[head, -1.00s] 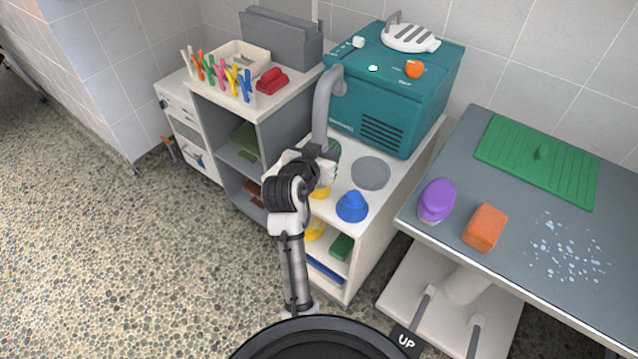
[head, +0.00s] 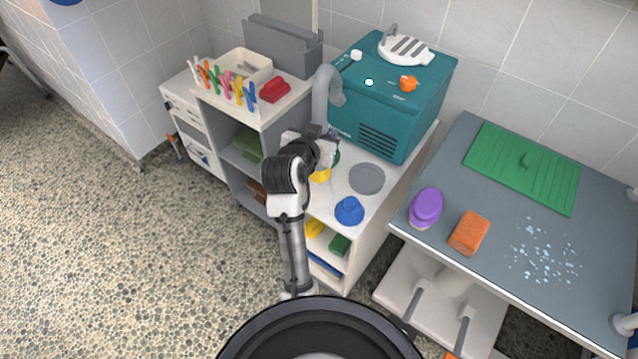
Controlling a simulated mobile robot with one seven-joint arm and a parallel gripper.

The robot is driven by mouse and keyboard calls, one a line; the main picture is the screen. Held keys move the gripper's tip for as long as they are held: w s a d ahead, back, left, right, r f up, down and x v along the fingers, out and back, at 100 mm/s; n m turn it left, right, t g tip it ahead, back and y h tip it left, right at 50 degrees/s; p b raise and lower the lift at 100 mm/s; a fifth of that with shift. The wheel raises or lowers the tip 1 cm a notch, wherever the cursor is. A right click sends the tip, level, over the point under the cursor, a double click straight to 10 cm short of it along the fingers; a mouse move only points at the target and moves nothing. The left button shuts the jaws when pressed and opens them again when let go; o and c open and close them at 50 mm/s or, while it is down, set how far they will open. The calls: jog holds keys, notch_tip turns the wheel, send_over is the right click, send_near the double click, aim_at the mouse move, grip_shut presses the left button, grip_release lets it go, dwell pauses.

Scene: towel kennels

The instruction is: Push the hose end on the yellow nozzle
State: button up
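The yellow nozzle (head: 321,175) stands on the white cabinet top, partly hidden behind my arm's end. The grey hose (head: 322,95) leaves the teal machine (head: 385,105), arches up and comes down behind my gripper. My gripper (head: 329,138) is above and beyond the yellow nozzle, at the hose's lower part. Its fingertips and the hose end are hidden or too small to make out, so I cannot tell whether it grips the hose.
A grey disc (head: 367,178) lies on the cabinet top (head: 325,207). To the right, a grey table (head: 405,232) holds a purple brush (head: 426,207), an orange sponge (head: 469,233) and a green mat (head: 525,165). Left stands a shelf with coloured pegs (head: 235,88) and a red object (head: 274,90).

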jog(key=shift+r+p, duration=4.6)
jog(key=shift+r, duration=1.15)
